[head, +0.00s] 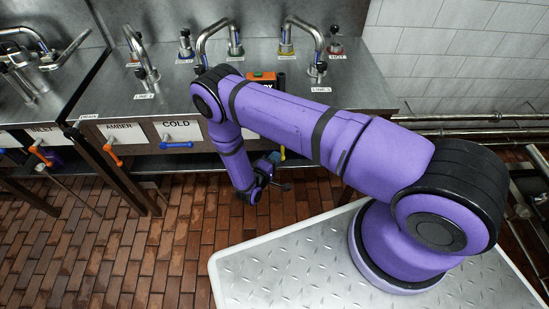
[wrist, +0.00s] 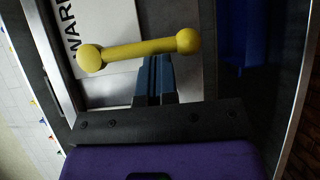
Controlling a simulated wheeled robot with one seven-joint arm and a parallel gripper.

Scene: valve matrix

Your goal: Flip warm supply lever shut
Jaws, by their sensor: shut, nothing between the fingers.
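The warm supply lever is a yellow bar with a round knob at each end (wrist: 140,50). It lies across the wrist view, roughly at right angles to the lettering on the white label (wrist: 110,25), of which "WAR" shows. My gripper (wrist: 155,62) is shut and empty, its dark fingertips just beside the middle of the bar. I cannot tell whether they touch it. In the head view only a small yellow piece of the lever (head: 282,153) shows beside my gripper (head: 276,159); my arm hides the rest.
To the left on the bench front are the blue cold lever (head: 176,145) and the orange amber lever (head: 112,150). Taps and colored valves stand on the steel bench (head: 360,90). An orange-topped box (head: 262,78) is behind my arm. The brick floor (head: 140,250) in front is clear.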

